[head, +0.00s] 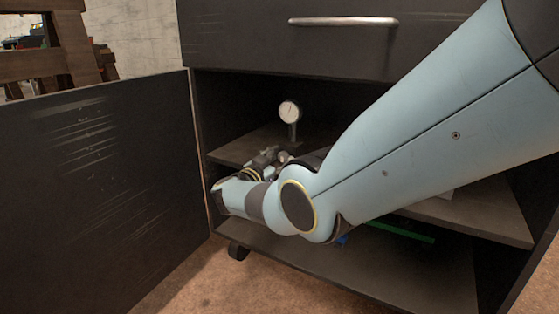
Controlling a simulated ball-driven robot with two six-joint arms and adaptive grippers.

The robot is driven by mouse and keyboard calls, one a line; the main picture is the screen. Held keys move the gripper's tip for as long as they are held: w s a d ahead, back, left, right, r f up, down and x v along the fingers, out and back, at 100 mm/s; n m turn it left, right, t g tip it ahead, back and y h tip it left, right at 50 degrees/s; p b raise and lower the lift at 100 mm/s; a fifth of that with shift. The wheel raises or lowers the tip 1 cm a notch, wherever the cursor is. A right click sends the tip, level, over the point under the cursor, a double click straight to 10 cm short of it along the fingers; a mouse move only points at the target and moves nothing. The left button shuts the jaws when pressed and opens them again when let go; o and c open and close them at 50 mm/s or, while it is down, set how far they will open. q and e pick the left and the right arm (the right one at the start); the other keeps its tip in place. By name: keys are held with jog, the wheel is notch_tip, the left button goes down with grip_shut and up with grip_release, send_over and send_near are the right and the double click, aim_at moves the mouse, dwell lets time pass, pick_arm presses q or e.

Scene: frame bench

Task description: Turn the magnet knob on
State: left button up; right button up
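A dial gauge (289,112) with a round white face stands upright on a short post on the upper shelf inside the open cabinet. Its magnet base and knob are hidden or too small to make out behind my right arm and gripper. My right arm comes in from the right and bends in front of the shelf. My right gripper (270,156) is small and dark, at the shelf just below and left of the gauge. I cannot tell whether its fingers are open or shut, or whether they touch the knob. My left gripper is not in view.
The cabinet door (105,190) stands open on the left. A closed drawer (300,45) with a metal handle (343,21) is above the opening. A green item (400,232) lies on the lower shelf (420,275). Shelf edges and cabinet walls closely surround my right arm.

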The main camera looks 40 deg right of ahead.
grip_shut()
jog(key=shift+f+m, duration=0.15)
jog(key=shift+m, duration=0.75)
jog(key=shift+m+b, duration=0.4)
jog(key=shift+m, duration=0.8)
jog(key=shift+o, duration=2)
grip_release()
jog(key=shift+s+a, duration=0.1)
jog(key=v, duration=1.1)
jog(key=shift+s+a, duration=0.15)
jog(key=shift+a, duration=0.2)
